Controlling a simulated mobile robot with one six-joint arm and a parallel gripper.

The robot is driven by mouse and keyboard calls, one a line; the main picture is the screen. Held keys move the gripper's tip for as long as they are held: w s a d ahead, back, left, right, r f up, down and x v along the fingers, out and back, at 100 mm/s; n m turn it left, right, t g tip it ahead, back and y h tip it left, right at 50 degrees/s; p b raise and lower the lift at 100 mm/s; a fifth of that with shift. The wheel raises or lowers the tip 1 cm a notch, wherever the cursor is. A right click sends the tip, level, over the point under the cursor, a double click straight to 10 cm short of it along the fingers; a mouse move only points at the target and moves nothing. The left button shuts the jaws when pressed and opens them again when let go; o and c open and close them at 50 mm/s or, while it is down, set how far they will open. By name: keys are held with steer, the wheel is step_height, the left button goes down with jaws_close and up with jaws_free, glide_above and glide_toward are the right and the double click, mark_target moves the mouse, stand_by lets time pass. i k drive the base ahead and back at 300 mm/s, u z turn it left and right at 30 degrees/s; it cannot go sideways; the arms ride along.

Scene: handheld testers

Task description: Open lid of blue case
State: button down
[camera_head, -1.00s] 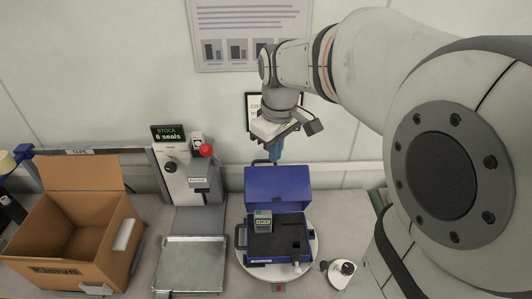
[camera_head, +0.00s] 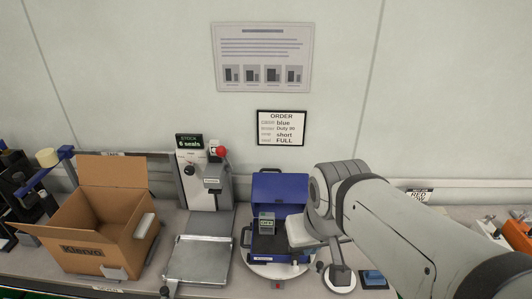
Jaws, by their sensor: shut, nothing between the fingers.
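The blue case (camera_head: 250,259) sits on a round white turntable (camera_head: 270,275) on the bench. Its lid (camera_head: 278,187) stands up at the back, open. Inside is a dark insert with a grey handheld tester (camera_head: 266,224) upright at its left. My gripper (camera_head: 303,235) is at the right side of the case, and its body covers part of the case's right edge. Its fingertips are hidden or hard to make out, and I see nothing held. I cannot tell whether it touches the case.
An open cardboard box (camera_head: 82,251) stands at the left. A press-like station (camera_head: 205,190) and a metal tray (camera_head: 199,260) lie between box and case. A white disc with a dark post (camera_head: 339,282) and a blue pad (camera_head: 373,279) are at the right. An order card (camera_head: 281,128) hangs behind.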

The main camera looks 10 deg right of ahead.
mark_target(284, 195)
steer(key=z, duration=2.2)
steer(key=k, duration=0.65)
steer(key=u, duration=1.75)
steer(key=i, duration=0.95)
